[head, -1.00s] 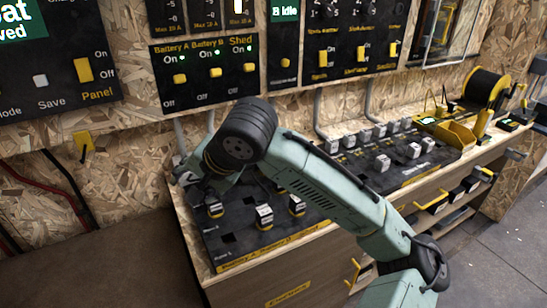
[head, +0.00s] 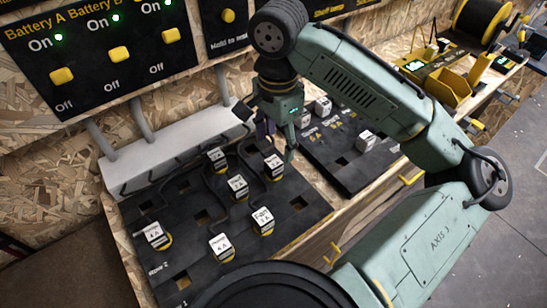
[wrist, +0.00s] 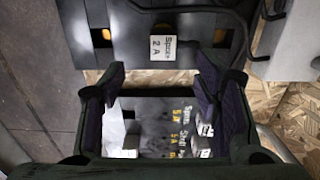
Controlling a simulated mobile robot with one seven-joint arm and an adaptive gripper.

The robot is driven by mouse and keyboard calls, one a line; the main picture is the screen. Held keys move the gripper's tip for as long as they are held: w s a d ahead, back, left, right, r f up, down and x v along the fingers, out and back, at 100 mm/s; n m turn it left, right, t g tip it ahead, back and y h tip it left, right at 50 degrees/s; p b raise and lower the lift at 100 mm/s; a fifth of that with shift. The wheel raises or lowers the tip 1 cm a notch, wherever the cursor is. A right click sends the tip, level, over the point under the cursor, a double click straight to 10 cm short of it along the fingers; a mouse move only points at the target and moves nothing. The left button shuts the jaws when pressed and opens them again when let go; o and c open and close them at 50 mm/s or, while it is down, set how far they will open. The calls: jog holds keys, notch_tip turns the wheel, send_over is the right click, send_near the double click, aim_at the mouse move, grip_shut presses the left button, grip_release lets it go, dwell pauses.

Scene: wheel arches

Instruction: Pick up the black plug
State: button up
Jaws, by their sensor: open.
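I cannot tell which one the task's black plug is. The plug closest to my gripper (head: 272,128) is at the board's right side (head: 273,166). A plug labelled "Space 2 A" (wrist: 162,47) shows in the wrist view, ahead of my fingertips. My gripper also shows in the wrist view (wrist: 163,82), with its two fingers wide apart and no plug between them. It hangs above the gap between the two boards, apart from the plugs.
A second socket board (head: 345,150) with more plugs lies to the right. A white cable duct (head: 175,150) and black cables run behind the left board. The switch panel (head: 105,50) is on the wall above. A yellow bin (head: 445,85) stands further right.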

aim_at(274, 161)
notch_tip(274, 161, down, 4)
jog(key=shift+s+r, duration=0.15)
jog(key=shift+a+f+p, duration=0.2)
jog(key=shift+f+p, duration=0.1)
jog(key=shift+f, duration=1.1)
jog(key=shift+a+f+p, duration=0.15)
jog(key=shift+f+p, duration=0.1)
jog(key=shift+f, duration=1.1)
jog(key=c, duration=1.3)
